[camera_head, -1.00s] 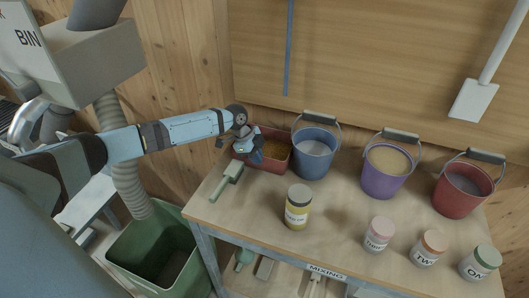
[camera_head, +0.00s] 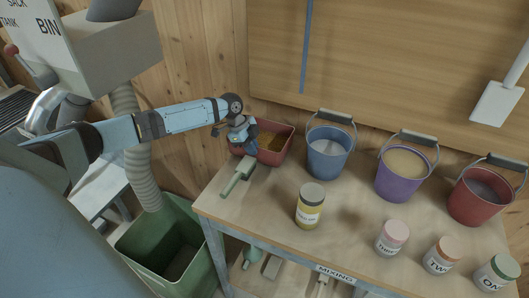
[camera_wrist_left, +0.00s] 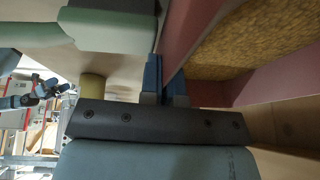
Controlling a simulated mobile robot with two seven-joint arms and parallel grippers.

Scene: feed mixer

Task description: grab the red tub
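The red tub (camera_head: 275,157) is at the back left of the table, with golden-brown grain inside. My left gripper (camera_head: 242,143) is at the tub's left side and hides part of that wall. In the left wrist view, the two blue fingers (camera_wrist_left: 165,84) are close together with the tub's reddish wall (camera_wrist_left: 184,28) between them. The gripper looks shut on this wall. The grain shows to the right of the wall.
A green-handled scoop (camera_head: 237,178) lies just in front of the tub. A blue bucket (camera_head: 329,161) stands close to its right, with purple (camera_head: 400,184) and red (camera_head: 474,204) buckets beyond. A yellow jar (camera_head: 309,210) stands in front. A green bin (camera_head: 150,255) is below left.

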